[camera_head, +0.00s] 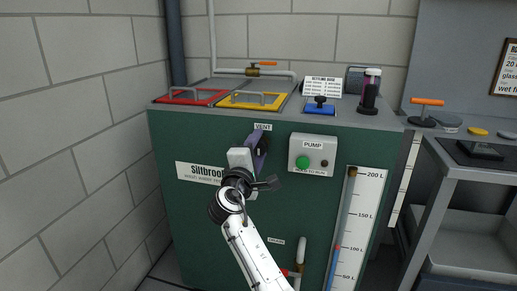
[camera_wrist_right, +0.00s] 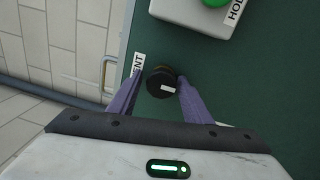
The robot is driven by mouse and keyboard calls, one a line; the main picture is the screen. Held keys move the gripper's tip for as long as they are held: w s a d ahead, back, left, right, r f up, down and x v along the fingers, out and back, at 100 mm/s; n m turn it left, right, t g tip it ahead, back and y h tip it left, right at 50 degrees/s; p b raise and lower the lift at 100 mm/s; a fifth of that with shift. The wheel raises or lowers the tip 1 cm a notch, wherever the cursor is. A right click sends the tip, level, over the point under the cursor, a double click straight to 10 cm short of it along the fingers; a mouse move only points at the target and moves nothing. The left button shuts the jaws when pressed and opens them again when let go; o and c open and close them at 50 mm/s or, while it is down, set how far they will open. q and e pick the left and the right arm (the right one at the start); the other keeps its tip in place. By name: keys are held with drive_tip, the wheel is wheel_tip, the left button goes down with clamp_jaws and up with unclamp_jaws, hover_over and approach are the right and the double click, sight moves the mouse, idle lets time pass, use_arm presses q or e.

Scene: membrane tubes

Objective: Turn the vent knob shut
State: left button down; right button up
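The vent knob (camera_wrist_right: 160,88) is a round black knob with a white mark on its face, on the green tank front below the VENT label (camera_head: 263,127). In the head view it is mostly hidden behind my right gripper (camera_head: 261,150). In the wrist view the purple fingers of my right gripper (camera_wrist_right: 160,84) stand on either side of the knob. The right finger is very close to it or touching, and a narrow gap shows at the left finger. My left gripper is not in view.
The pump box (camera_head: 313,154) with its green button sits just right of the knob. A level gauge (camera_head: 355,225) and a drain pipe (camera_head: 301,250) are lower on the tank front. Red (camera_head: 190,97) and yellow (camera_head: 250,101) lids lie on top. A side bench (camera_head: 470,170) stands right.

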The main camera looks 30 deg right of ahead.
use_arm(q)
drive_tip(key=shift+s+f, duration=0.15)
use_arm(e)
drive_tip(key=shift+o, duration=0.4)
use_arm(q)
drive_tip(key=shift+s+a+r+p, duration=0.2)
drive_tip(key=shift+p, duration=0.35)
use_arm(e)
drive_tip(key=v, duration=1)
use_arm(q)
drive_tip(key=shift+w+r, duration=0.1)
use_arm(e)
drive_tip(key=shift+a, duration=0.15)
drive_tip(key=shift+s+f, duration=0.1)
drive_tip(key=shift+s, duration=0.05)
